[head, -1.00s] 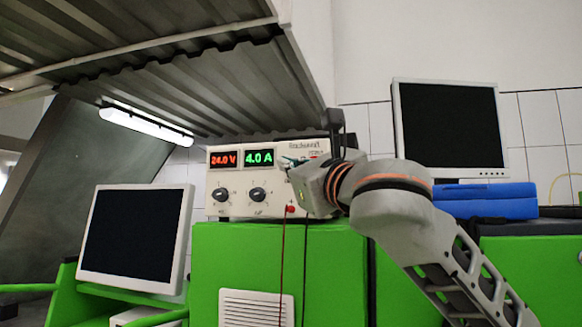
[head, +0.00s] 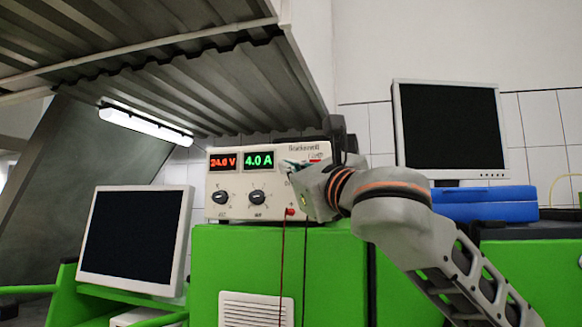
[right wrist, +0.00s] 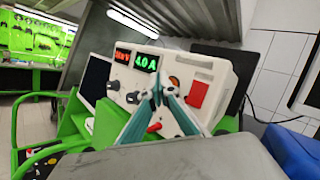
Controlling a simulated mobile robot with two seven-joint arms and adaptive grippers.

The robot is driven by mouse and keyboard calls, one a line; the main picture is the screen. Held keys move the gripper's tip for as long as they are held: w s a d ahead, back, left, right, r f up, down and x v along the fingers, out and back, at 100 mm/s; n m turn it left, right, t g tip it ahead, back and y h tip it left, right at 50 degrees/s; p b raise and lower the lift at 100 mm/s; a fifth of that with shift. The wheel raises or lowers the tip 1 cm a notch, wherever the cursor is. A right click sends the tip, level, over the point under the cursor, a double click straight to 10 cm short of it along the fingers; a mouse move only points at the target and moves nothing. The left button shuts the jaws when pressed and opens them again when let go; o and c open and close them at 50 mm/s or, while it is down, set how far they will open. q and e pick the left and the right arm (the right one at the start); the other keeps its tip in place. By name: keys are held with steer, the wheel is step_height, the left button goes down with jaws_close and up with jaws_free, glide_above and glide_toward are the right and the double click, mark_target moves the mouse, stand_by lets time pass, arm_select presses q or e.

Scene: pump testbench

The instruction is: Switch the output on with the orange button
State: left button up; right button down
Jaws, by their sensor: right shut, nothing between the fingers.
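The cream power supply (head: 235,206) stands on a green cabinet, with a lit red 24.0 V display (head: 223,160) and a lit green 4.0 A display (head: 259,160). In the right wrist view, the round orange button (right wrist: 174,82) is on its front panel, left of a red rectangular part (right wrist: 198,95). My right gripper (right wrist: 158,88) is shut and empty, its fingertips in front of the panel just left of the orange button in that view; I cannot tell whether they touch. In the head view my right gripper (head: 288,164) covers the button's area. My left gripper is not in view.
Two black knobs (head: 257,197) sit below the displays. A red plug (head: 290,212) with a hanging cable is low on the panel. A monitor (head: 450,130) and a blue case (head: 485,203) are at right. A metal shelf (head: 170,85) overhangs above.

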steer(key=shift+w+d, duration=0.1)
steer(key=shift+w, duration=0.3)
stand_by(0.7)
steer(key=shift+s, duration=0.1)
steer(key=shift+s+a, duration=0.25)
steer(key=shift+s, duration=0.45)
steer(key=s+a, duration=0.2)
steer(key=s, duration=0.3)
steer(key=shift+s, duration=0.4)
stand_by(0.5)
